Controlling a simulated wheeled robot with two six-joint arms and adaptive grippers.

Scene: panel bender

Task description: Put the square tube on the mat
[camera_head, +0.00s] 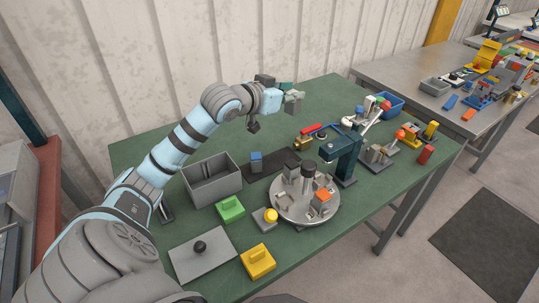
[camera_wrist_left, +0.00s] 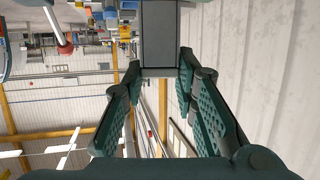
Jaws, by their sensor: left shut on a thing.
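My left gripper (camera_head: 288,94) is raised above the back of the green table, beyond the mat. In the left wrist view its green-padded fingers (camera_wrist_left: 160,85) are shut on a grey square tube (camera_wrist_left: 159,35). The tube sits between the fingertips and runs out of the top of that view. In the head view the tube is too small to tell from the fingers. A dark mat (camera_head: 282,158) lies flat on the table, with a blue block (camera_head: 256,163) standing on its left part. My right gripper is not in view.
A grey open bin (camera_head: 212,180) stands left of the mat. A round metal turntable (camera_head: 303,205) with fittings stands in front of it, and a dark blue press (camera_head: 343,155) to its right. Green (camera_head: 231,209) and yellow (camera_head: 258,262) blocks lie nearer.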

